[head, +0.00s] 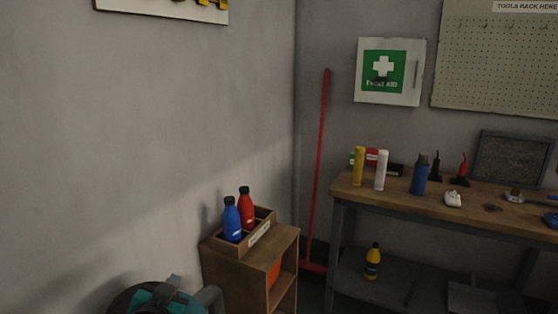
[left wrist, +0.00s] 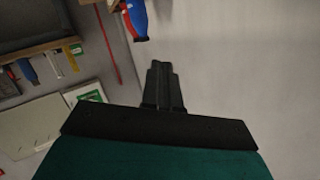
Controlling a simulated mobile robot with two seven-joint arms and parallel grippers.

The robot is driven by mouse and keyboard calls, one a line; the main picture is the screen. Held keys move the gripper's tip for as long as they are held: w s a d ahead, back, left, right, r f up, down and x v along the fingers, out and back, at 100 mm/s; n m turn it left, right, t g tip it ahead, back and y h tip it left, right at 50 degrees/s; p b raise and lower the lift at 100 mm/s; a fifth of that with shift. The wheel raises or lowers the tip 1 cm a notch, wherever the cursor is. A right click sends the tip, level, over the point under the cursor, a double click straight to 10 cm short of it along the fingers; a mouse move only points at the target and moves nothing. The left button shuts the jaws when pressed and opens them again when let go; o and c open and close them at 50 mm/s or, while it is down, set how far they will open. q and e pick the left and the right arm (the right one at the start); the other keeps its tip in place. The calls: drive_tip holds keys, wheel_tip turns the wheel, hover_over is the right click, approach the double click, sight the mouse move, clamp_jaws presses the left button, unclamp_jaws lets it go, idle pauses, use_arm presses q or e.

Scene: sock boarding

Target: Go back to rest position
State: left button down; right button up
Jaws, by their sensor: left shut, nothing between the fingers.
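My left gripper (head: 172,283) shows at the bottom edge of the head view, in front of the grey wall and to the left of the small wooden cabinet. Its teal and black body is cut off by the frame edge. In the left wrist view its two dark fingers (left wrist: 161,68) are together with nothing between them. They touch nothing that I can see. My right gripper is in neither view.
A wooden cabinet (head: 225,265) carries a tray with a blue bottle (head: 232,222) and a red bottle (head: 246,207), close to my left gripper. A red-handled broom (head: 318,165) leans in the corner. A cluttered workbench (head: 345,189) stands right.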

use_arm(q)
drive_tip(key=s+d+f+g+h, duration=0.1)
drive_tip(key=s+f, duration=0.4)
drive_tip(key=s, duration=0.3)
drive_tip(key=s+d+f+n+g+h, duration=0.1)
drive_tip(key=s+d+f+g, duration=0.1)
drive_tip(key=s+f, duration=0.3)
drive_tip(key=s+d+f+g, duration=0.1)
drive_tip(key=s+f, duration=0.4)
drive_tip(key=s, duration=0.7)
drive_tip(key=shift+s+d+f+h, duration=0.15)
drive_tip(key=shift+d+f+h, duration=0.25)
drive_tip(key=shift+d, duration=0.2)
